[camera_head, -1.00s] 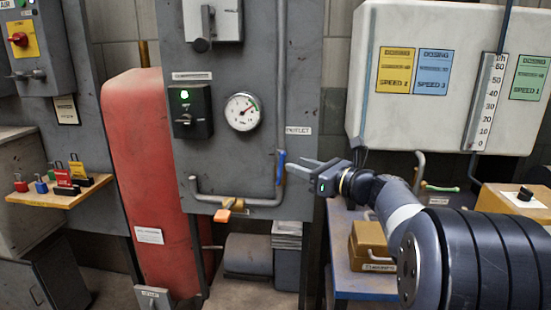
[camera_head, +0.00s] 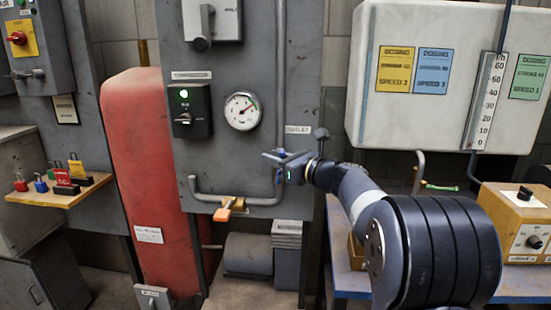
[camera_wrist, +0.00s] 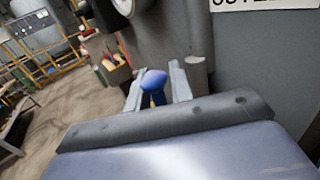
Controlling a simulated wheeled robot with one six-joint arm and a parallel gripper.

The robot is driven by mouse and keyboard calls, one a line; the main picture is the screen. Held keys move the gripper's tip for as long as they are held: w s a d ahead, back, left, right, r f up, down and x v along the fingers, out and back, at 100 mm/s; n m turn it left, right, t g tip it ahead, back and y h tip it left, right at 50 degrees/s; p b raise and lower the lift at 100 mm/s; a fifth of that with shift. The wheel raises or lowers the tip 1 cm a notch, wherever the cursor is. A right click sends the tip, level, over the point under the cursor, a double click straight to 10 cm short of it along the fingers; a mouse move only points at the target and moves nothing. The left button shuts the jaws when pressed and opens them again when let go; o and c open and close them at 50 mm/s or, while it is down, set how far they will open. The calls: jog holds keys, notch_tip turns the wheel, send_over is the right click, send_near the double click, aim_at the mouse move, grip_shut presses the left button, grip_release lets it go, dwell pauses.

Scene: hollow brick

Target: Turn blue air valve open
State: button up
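The blue valve handle (camera_head: 278,177) is on the vertical grey pipe at the right edge of the grey panel, below the outlet label. My gripper (camera_head: 273,157) is at the handle and partly covers it in the head view. In the wrist view, the rounded blue handle end (camera_wrist: 153,81) stands between the two grey fingers (camera_wrist: 157,88). The fingers are apart, with a narrow gap visible beside the handle, so my gripper looks open around it. Contact lower on the handle is hidden.
A pressure gauge (camera_head: 243,111) and a box with a green light (camera_head: 192,111) are on the panel. A red tank (camera_head: 146,180) stands left. A white dosing tank (camera_head: 440,110) and a yellow box (camera_head: 515,215) are right.

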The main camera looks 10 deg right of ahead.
grip_shut()
jog(key=shift+r, duration=0.1)
jog(key=shift+w+a+r+p, duration=0.1)
jog(key=shift+a+r+p, duration=0.2)
jog(key=shift+p, duration=0.9)
jog(key=shift+a+f+n+g+h+p, duration=0.15)
jog(key=shift+f+n+g+h+p, duration=0.1)
jog(key=shift+n+g+h+p, duration=0.4)
jog(key=shift+y, duration=0.25)
jog(key=shift+o, duration=1.5)
grip_release()
jog(key=shift+w+f, duration=0.1)
jog(key=shift+f, duration=0.05)
jog(key=v, duration=1.1)
